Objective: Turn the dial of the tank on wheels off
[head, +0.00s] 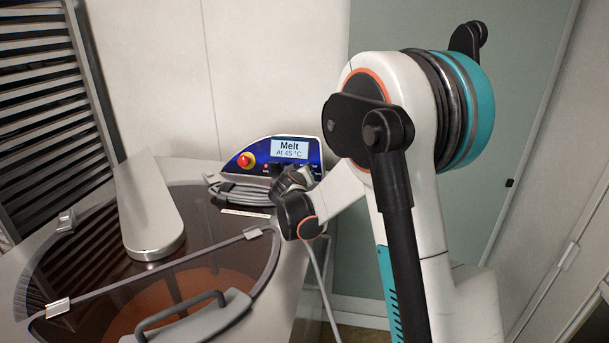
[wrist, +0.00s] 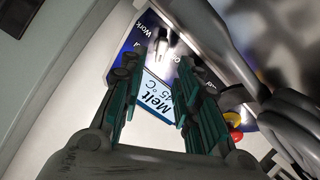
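The tank on wheels (head: 185,265) fills the left and lower part of the head view. Its blue control panel (head: 247,160) has a lit display (head: 289,150) reading "Melt At 45 °C". My gripper (head: 290,180) is right in front of the panel's lower part and hides the dial in the head view. In the wrist view, my gripper (wrist: 158,66) is open, with its two fingers apart and the display (wrist: 156,97) showing between them. A small pale grey knob, apparently the dial (wrist: 162,43), shows just beyond and between the fingertips. Contact cannot be told.
A red button (head: 245,160) with a yellow base sits left of the display. A coiled grey cable (head: 243,194) lies below the panel. A long metal cover (head: 148,208) and a lid handle (head: 183,312) rise from the tank top. Walls stand close behind.

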